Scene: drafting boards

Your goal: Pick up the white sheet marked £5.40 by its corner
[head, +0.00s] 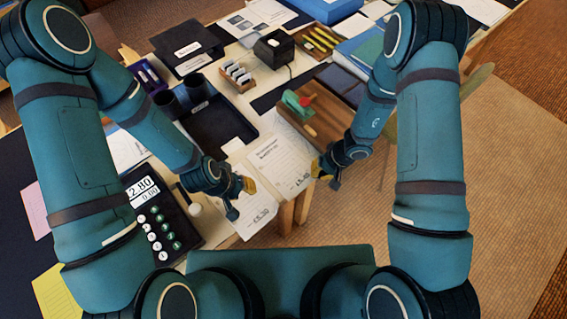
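A white sheet (277,160) with printed lines lies at the table's front edge; the mark at its lower right looks like £5.40. A second white sheet (257,207) lies to its left and nearer me; its mark is too small to read surely. My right gripper (326,177) is at the right corner of the first sheet, fingers apart, with nothing visibly held; I cannot tell whether it touches the paper. My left gripper (240,198) is over the second sheet, fingers apart and empty, and hides part of it.
A black price display with keys (160,222) is left of my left gripper. A black tray (217,129), a wooden board with a green and red item (312,113) and a black box (273,48) stand behind the sheets. Open floor lies to the right (510,170).

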